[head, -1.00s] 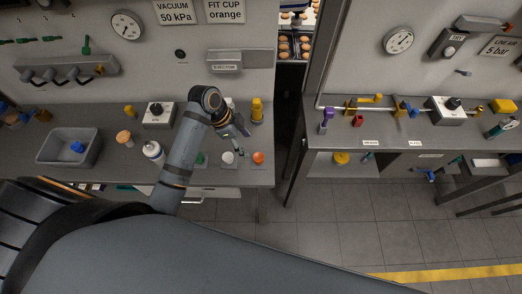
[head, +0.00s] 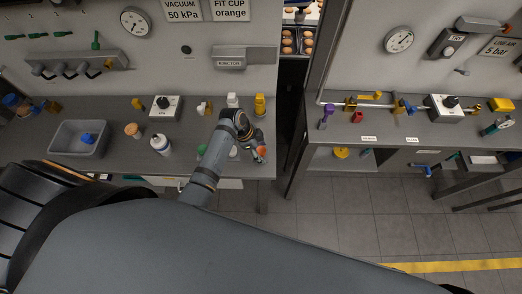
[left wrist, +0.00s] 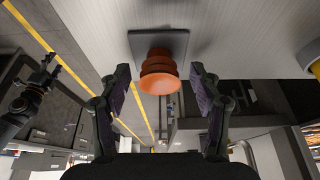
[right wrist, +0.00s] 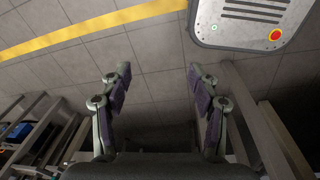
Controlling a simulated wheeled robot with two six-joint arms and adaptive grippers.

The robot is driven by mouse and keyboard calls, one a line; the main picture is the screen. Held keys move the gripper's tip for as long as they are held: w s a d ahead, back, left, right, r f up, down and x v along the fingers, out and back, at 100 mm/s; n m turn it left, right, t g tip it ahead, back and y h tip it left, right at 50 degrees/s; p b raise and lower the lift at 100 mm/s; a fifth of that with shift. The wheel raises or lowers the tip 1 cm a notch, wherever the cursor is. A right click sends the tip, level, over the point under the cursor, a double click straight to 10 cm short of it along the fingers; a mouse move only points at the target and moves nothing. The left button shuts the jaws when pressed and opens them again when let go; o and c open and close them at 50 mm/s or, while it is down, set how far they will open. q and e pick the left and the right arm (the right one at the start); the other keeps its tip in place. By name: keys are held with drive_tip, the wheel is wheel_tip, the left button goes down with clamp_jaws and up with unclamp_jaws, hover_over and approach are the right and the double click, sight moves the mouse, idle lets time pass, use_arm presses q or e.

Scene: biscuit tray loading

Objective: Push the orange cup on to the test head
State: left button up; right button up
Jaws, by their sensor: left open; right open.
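The orange cup (head: 262,150) stands near the front edge of the left bench, partly covered by my left gripper (head: 258,146). In the left wrist view the ribbed orange cup (left wrist: 159,75) sits on a dark square pad (left wrist: 158,43). It lies between the two open fingers of my left gripper (left wrist: 158,95), with visible gaps on both sides. My right gripper (right wrist: 158,85) is open and empty over the tiled floor. I cannot tell for certain which fixture is the test head.
A green cup (head: 202,151) and a white cup (head: 233,153) stand left of the orange one. A white fitting (head: 232,100) and a yellow one (head: 260,105) stand behind.

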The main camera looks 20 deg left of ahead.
use_arm(q)
drive_tip(key=c, duration=0.9)
use_arm(e)
drive_tip(key=shift+w, duration=0.7)
use_arm(q)
drive_tip(key=shift+r+b, duration=1.15)
drive_tip(key=shift+r, duration=0.1)
drive_tip(key=shift+s+a+r+b, duration=0.3)
drive_tip(key=shift+s+a+r, duration=0.9)
drive_tip(key=shift+s+r, duration=0.7)
drive_tip(key=shift+s+a+r+b, duration=0.35)
drive_tip(key=shift+s+a+r, duration=0.85)
drive_tip(key=shift+s+r, duration=0.7)
drive_tip(key=shift+s+a+r+b, duration=0.3)
drive_tip(key=shift+s+a+r, duration=1.05)
drive_tip(key=shift+s, duration=0.9)
use_arm(e)
drive_tip(key=shift+s+a+f, duration=0.1)
drive_tip(key=shift+s+f, duration=0.05)
drive_tip(key=shift+f, duration=1.95)
use_arm(q)
drive_tip(key=shift+d+r, duration=0.1)
drive_tip(key=shift+r, duration=0.05)
